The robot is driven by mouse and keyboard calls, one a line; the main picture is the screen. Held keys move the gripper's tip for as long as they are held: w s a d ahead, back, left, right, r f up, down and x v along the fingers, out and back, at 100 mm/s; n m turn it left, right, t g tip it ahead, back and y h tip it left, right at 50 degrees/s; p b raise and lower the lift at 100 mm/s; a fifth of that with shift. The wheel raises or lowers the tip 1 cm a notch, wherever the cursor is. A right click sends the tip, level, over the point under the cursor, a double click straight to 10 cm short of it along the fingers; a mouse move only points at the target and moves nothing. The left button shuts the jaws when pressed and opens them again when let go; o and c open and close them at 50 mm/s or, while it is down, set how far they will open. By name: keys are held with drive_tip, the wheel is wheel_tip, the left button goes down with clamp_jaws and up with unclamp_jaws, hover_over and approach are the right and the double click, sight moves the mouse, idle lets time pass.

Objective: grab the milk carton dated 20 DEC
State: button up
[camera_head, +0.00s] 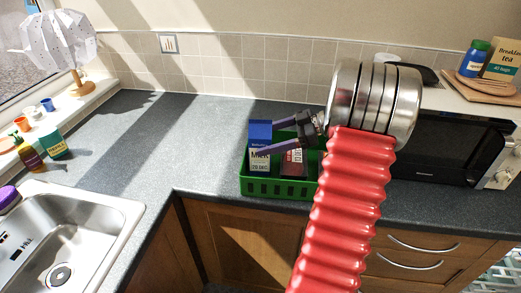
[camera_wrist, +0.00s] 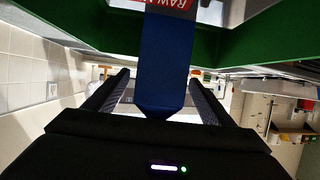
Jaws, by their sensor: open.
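A blue-topped, white milk carton (camera_head: 260,162) stands upright at the left end of a green crate (camera_head: 275,188). Its front label reads MILK and what looks like 20 DEC. A dark red carton (camera_head: 294,164) with a date I cannot read surely stands to its right. My gripper (camera_head: 266,138) is open, coming from the right; one finger passes in front of the blue-topped carton, the other reaches toward its back. In the wrist view, a blue surface (camera_wrist: 162,65) shows between the fingers of my gripper (camera_wrist: 160,80). I cannot tell if they touch it.
A black microwave (camera_head: 440,150) stands to the right, with a board, jar and tea box (camera_head: 502,62) on top. A sink (camera_head: 70,235) is at lower left, with small pots on the sill. The counter left of the crate is clear.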

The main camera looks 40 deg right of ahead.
drive_tip(key=shift+x, duration=1.35)
drive_tip(key=shift+c, duration=0.7)
drive_tip(key=shift+d, duration=0.1)
drive_tip(key=c, duration=1.6)
drive_tip(key=shift+r, duration=0.1)
wheel_tip(320, 180, up, 10)
drive_tip(key=shift+f, duration=0.1)
